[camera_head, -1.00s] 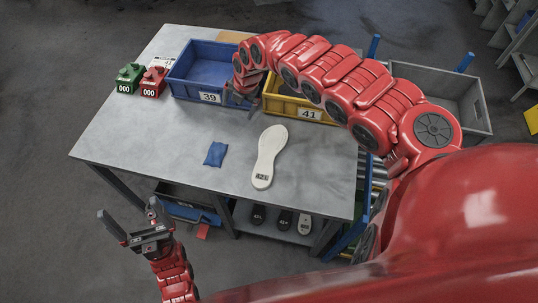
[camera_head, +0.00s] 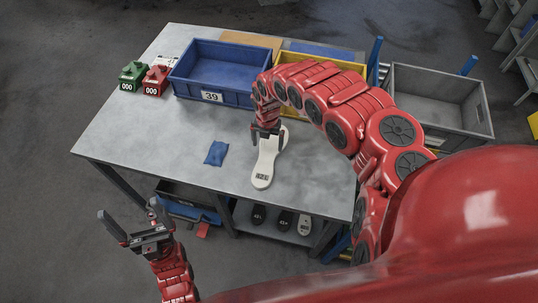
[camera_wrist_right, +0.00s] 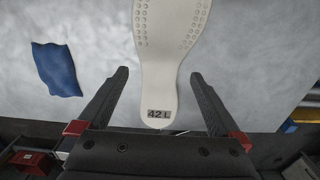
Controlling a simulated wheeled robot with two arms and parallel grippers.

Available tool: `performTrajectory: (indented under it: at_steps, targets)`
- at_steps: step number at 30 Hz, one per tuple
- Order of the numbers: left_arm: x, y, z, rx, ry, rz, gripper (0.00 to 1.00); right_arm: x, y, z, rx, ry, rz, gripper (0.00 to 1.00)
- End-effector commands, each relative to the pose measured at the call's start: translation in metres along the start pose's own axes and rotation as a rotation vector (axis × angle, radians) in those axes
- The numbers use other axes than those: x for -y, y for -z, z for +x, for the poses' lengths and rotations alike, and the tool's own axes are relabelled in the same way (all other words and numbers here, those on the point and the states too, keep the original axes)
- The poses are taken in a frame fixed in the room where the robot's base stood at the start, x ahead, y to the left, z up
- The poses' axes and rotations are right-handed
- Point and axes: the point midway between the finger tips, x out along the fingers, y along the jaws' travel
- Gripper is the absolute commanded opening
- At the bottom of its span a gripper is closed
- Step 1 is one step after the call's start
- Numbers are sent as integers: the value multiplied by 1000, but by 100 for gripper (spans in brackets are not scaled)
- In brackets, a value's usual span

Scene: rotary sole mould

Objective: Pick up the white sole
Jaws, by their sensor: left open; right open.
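The white sole (camera_head: 264,166) lies flat on the grey table, its narrow labelled end toward the front edge. In the right wrist view the sole (camera_wrist_right: 169,60) shows a "42 L" label and rows of small dots. My right gripper (camera_head: 266,132) is open above the sole's far half. In the right wrist view its two fingers (camera_wrist_right: 158,78) stand apart on either side of the sole, with nothing between them touching. My left gripper (camera_head: 129,226) is open and empty, off the table's front left.
A blue cloth (camera_head: 216,153) lies left of the sole. A blue bin marked 39 (camera_head: 211,97) and a yellow bin (camera_head: 345,72), partly hidden by my right arm, stand behind. Green (camera_head: 132,76) and red (camera_head: 157,81) counters are at the back left. A grey crate (camera_head: 440,125) stands right.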

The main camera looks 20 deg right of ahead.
Motion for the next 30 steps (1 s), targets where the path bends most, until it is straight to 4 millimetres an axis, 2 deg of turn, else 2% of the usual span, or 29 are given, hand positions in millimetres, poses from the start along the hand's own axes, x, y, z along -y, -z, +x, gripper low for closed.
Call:
performTrajectory:
  at_steps: [5,11,15,21,27,30]
  targets:
    - [0,1,5,0,0,0,100,-1,2,7,-1,-1,-1,100]
    - [1,3,18,0,0,0,100,1,6,30,1,-3,0,100]
    - [1,3,20,0,0,0,100,0,5,45,1,-5,0,100]
    - [1,4,21,0,0,0,100,2,4,54,3,-1,1,100]
    - [1,4,20,0,0,0,100,2,4,54,3,-1,1,100]
    - [1,3,20,0,0,0,100,2,4,54,3,-1,1,84]
